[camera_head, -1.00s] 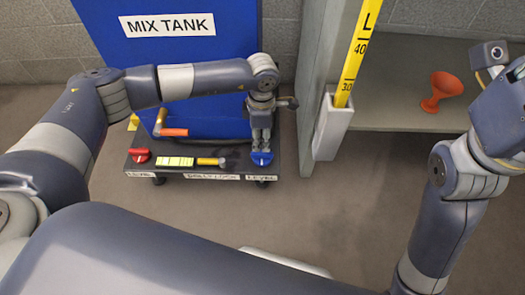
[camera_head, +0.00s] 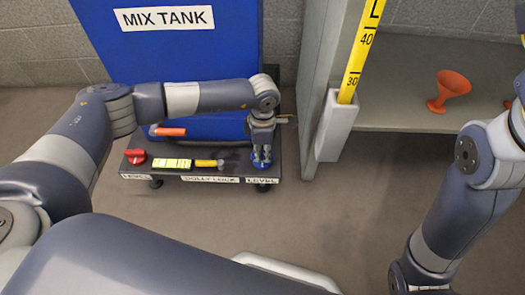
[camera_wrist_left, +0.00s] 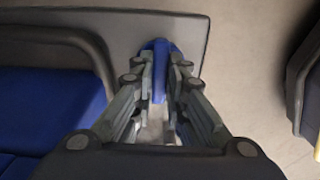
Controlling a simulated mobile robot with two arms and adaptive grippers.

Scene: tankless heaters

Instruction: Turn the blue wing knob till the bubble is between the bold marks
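The blue wing knob (camera_head: 262,165) is at the right end of the low dark dolly plate (camera_head: 225,172), above a LEVEL label. My left gripper (camera_head: 262,158) points down at it. In the left wrist view, its two fingers (camera_wrist_left: 160,78) stand on either side of the knob's upright wing (camera_wrist_left: 160,90), very close to it. I cannot tell whether they press on it. The yellow level strip (camera_head: 172,163) with dark marks lies left of the knob. Its bubble is too small to make out. My right gripper is out of view.
A red knob (camera_head: 135,157) sits at the plate's left end; an orange-handled lever (camera_head: 169,132) and a yellow-handled one (camera_head: 207,163) are near the strip. The blue MIX TANK (camera_head: 190,60) stands behind. A yellow gauge (camera_head: 358,60) and orange funnel (camera_head: 451,90) are right.

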